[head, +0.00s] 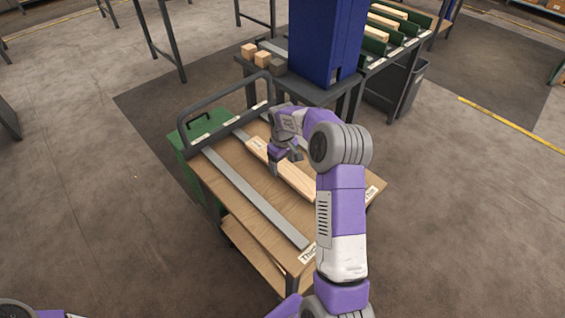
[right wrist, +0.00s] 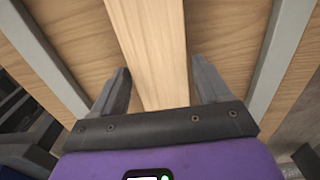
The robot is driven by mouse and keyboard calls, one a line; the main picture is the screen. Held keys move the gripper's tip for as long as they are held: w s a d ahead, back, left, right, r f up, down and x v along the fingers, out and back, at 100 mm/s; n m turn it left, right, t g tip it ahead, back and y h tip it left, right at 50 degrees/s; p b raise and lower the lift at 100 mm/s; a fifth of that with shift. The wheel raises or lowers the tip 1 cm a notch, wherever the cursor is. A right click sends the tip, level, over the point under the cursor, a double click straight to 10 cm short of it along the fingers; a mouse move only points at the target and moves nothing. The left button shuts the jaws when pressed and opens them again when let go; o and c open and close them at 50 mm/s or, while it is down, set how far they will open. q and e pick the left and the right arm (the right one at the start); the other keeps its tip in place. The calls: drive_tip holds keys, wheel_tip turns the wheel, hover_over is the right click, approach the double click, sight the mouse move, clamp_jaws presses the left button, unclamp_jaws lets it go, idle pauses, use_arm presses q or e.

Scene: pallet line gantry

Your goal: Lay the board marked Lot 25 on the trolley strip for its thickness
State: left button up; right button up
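A pale wooden board (head: 293,178) lies lengthwise on the wooden trolley top (head: 235,205), in line with a grey middle strip (head: 238,132) whose far end shows beyond it. A small label (head: 257,143) is on the board's far end, too small to read. My right gripper (head: 284,160) is over the board. In the right wrist view the board (right wrist: 152,40) runs between the two open fingers (right wrist: 160,72), with a gap on each side. A left grey strip (head: 255,198) is bare. My left gripper is out of view.
Strip labels (head: 308,254) at the trolley's near edge are partly hidden or unreadable. A grey handle rail (head: 222,86) rises at the trolley's far end. A blue column (head: 325,40) and a dark bench with wooden blocks (head: 262,59) stand behind. A green box (head: 190,130) is beside it.

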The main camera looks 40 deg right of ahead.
sight(283, 165)
drive_tip(key=shift+o, duration=0.9)
wheel_tip(283, 165, up, 12)
drive_tip(key=p, duration=0.3)
drive_tip(key=shift+r+p, duration=0.2)
drive_tip(key=shift+p, duration=0.15)
